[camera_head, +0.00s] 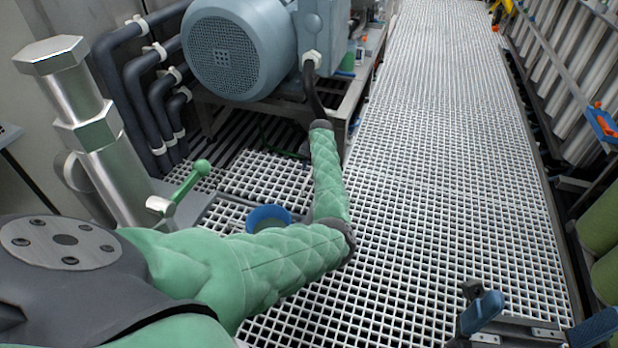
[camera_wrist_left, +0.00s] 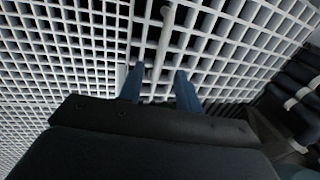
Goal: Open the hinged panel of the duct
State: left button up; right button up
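The floor grating (camera_head: 450,130) is pale with square holes. A separate grating section (camera_head: 265,172) lies left of my left forearm. I cannot tell which part is the hinged panel. My right gripper (camera_head: 540,320) has blue fingers wide apart at the lower right, empty.
A blue-grey motor (camera_head: 238,55) stands on a frame at the back. Dark pipes (camera_head: 125,85) with white clamps, a metal fitting (camera_head: 105,140) and a green lever (camera_head: 188,182) are at the left. A blue round container (camera_head: 268,214) is partly hidden by my arm.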

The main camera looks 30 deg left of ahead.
aim_at(308, 178)
pick_arm(q)
jog(key=shift+s+a+f+b, duration=0.1)
jog(key=shift+a+f+b, duration=0.2)
jog(key=shift+f, duration=0.85)
jog(key=shift+a+f+b, duration=0.15)
jog(key=shift+f+b, duration=0.1)
jog(key=shift+f, duration=0.85)
grip_shut()
